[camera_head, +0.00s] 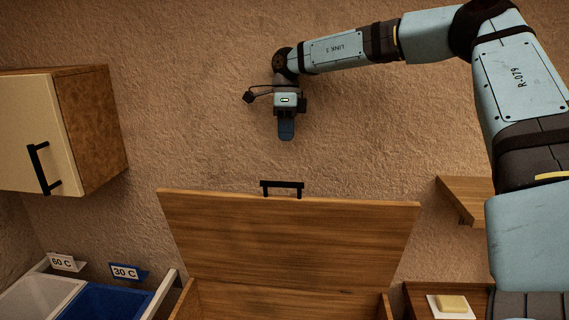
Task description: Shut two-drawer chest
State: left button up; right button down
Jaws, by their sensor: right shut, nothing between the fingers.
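A wooden chest (184,300) stands at the bottom middle, cut off by the lower edge of the view. Its wide wooden lid (290,240) stands raised and tilted up, with the inside of the box partly visible below it. A black bar handle (282,184) sits at the lid's upper edge. No drawers can be made out. My right gripper (286,132) is shut and empty, pointing down. It shows above the handle in the picture, apart from it. My left gripper is not in view.
A wall cabinet (35,130) with a black handle hangs at the left. Below are a white bin (35,298) labelled 60 C and a blue bin (105,302) labelled 30 C. A wooden shelf (465,195) and a yellow block (452,303) are at the right.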

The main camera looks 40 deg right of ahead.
jog(key=p+x, duration=0.2)
jog(key=x, duration=0.7)
jog(key=shift+s+a+f, duration=0.2)
jog(key=shift+s+f, duration=0.05)
jog(key=shift+f, duration=0.05)
jog(key=shift+f, duration=0.1)
